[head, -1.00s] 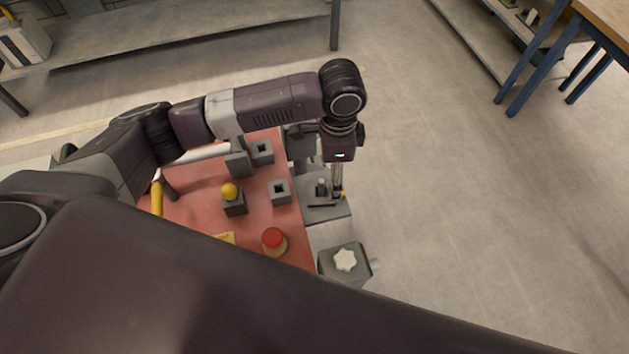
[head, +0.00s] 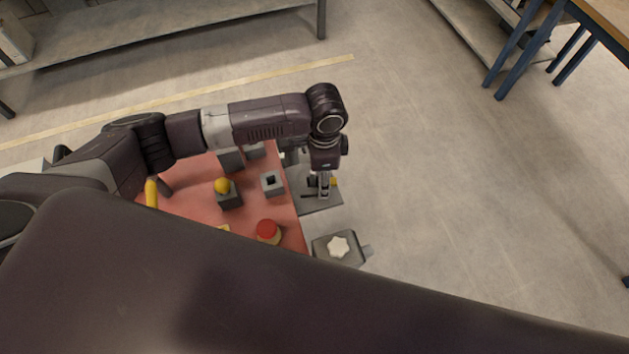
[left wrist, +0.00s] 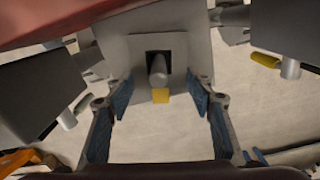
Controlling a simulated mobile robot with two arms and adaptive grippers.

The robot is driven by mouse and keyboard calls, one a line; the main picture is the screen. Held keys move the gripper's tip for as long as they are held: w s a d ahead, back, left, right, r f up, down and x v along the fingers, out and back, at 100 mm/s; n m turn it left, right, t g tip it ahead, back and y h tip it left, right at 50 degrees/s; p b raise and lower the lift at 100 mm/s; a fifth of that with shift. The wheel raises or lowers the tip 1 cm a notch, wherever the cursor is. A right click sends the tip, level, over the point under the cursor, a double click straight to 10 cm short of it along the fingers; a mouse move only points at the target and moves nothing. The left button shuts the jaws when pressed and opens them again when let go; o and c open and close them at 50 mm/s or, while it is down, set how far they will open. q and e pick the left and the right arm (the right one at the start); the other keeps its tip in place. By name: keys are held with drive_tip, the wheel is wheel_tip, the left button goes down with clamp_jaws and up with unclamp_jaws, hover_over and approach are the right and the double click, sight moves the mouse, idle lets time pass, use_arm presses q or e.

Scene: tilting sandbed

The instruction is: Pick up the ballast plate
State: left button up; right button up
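My left gripper (head: 323,188) points down over a grey plate (head: 322,204) beside the red table. I take this plate for the ballast plate, but cannot be sure. In the left wrist view the grey plate (left wrist: 118,50) has a dark square patch, with a short grey post (left wrist: 157,70) and a small yellow block (left wrist: 161,96). The left gripper (left wrist: 159,85) is open. Its blue-padded fingers stand on either side of the post, apart from it, and hold nothing. My right gripper does not show.
The red tabletop (head: 185,208) carries grey blocks with square holes (head: 272,184), a block with a yellow ball (head: 222,185), and a red button (head: 268,230). A grey box with a white knob (head: 338,246) stands near the plate.

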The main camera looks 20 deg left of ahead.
use_arm(q)
drive_tip(key=c, duration=0.5)
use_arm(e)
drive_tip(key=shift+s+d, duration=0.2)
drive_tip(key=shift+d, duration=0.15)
use_arm(q)
drive_tip(key=shift+r, duration=0.1)
drive_tip(key=shift+r, duration=0.1)
wheel_tip(320, 180, up, 28)
drive_tip(key=p, duration=0.8)
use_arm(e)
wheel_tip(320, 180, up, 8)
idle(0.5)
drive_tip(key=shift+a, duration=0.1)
